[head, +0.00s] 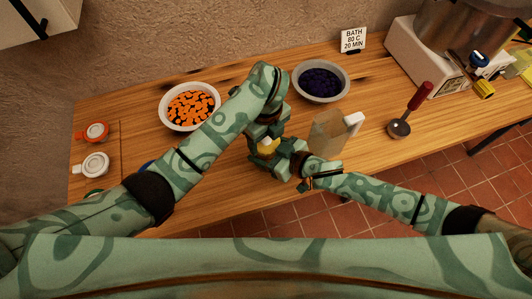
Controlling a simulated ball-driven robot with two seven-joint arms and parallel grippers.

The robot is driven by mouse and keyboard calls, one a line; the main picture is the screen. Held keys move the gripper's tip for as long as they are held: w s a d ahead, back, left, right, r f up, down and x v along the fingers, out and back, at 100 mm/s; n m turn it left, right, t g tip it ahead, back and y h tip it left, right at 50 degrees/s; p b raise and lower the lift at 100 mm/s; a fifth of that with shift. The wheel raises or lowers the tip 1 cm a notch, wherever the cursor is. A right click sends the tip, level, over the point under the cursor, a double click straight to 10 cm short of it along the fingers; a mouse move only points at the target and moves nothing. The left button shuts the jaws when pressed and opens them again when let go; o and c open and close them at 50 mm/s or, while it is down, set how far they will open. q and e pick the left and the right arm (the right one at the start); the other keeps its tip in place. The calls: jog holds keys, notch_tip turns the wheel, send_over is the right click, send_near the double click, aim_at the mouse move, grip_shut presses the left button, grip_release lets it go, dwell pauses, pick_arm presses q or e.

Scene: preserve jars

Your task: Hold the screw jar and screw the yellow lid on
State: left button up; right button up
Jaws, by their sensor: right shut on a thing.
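The yellow lid (267,146) shows as a small patch between my two grippers, near the front middle of the table. My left gripper (265,138) points down at the lid from above; its fingertips are crowded together with the lid, and I cannot tell whether they grip it. My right gripper (276,160) comes in from the right, low beside the lid, and is shut on what appears to be the screw jar. The jar itself is almost wholly hidden by the grippers, so how the lid sits on it cannot be seen.
A white bowl of orange pieces (190,105) and a bowl of dark berries (321,82) stand behind. A clear jug (327,132) stands close right of my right gripper. A red-handled ladle (400,127) lies farther right.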

pick_arm(q)
jog(key=shift+d+m, duration=0.1)
jog(key=shift+m, duration=0.9)
jog(key=m, duration=0.3)
jog(key=o, duration=1.1)
jog(key=shift+r, duration=0.15)
jog(key=shift+r, duration=2.1)
jog(key=shift+c, duration=0.6)
